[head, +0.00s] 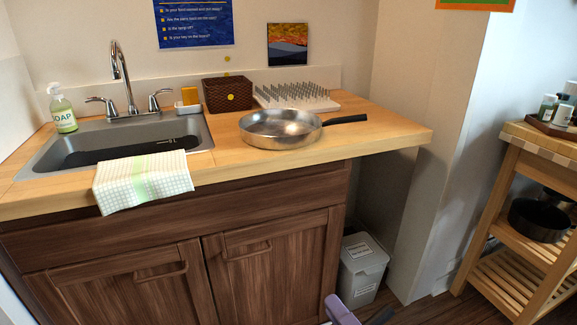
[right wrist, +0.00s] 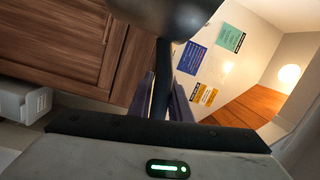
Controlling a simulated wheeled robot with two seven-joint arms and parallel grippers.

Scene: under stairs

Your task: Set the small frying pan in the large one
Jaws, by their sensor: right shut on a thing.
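The large frying pan (head: 281,128), silver with a black handle pointing right, sits upright on the wooden counter right of the sink. Nothing shows inside it. My right gripper (right wrist: 162,88) is shut on the black handle of the small frying pan (right wrist: 165,14); the pan's grey metal body shows at the top of the right wrist view, partly cut off. In the head view only the purple tip of my right gripper (head: 340,309) shows at the bottom edge, low before the cabinet and well below the counter. My left gripper is not in view.
A spiked drying rack (head: 296,97) and a brown basket (head: 228,93) stand behind the large pan. The sink (head: 120,150) with a draped towel (head: 142,182) is left. Bare counter (head: 385,133) lies right. A bin (head: 362,268) and a wooden cart (head: 525,165) stand lower right.

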